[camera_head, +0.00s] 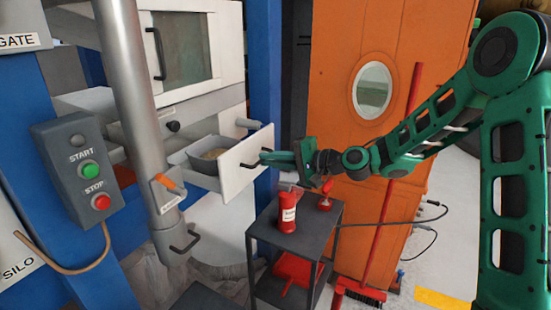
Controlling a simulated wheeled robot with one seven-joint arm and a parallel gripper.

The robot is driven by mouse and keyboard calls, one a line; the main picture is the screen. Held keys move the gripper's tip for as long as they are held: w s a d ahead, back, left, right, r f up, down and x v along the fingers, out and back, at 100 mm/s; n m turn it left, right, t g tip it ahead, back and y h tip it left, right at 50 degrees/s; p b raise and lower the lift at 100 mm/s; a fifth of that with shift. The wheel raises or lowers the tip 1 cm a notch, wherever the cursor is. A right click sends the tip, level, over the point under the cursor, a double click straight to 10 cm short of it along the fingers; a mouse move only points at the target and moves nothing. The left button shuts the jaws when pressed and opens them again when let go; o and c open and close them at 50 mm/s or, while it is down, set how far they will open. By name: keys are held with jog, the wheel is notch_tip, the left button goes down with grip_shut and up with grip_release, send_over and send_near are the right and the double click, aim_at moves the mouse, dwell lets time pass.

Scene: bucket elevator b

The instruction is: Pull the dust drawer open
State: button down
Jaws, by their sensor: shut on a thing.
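The dust drawer (241,165) is a white-fronted drawer standing out from the white machine housing. A grey bin (200,158) with some pale material in it sits behind its front. A dark bar handle (249,164) is fixed on the drawer front. My gripper (264,157) is at that handle, reaching in from the right, and is shut on it. The fingers are small in the picture and partly cover the handle's end.
A dark cart (295,238) with a red canister (287,212) on top stands just below my gripper. An orange door (345,150) and red broom (385,185) are behind my arm. A grey pipe (140,110) and START/STOP box (78,170) stand at left.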

jog(key=shift+s+f, duration=0.15)
jog(key=shift+s, duration=0.05)
jog(key=c, duration=1.8)
grip_release()
jog(key=shift+c, duration=0.2)
jog(key=shift+w, duration=0.1)
jog(key=v, duration=1)
jog(key=shift+d, duration=0.35)
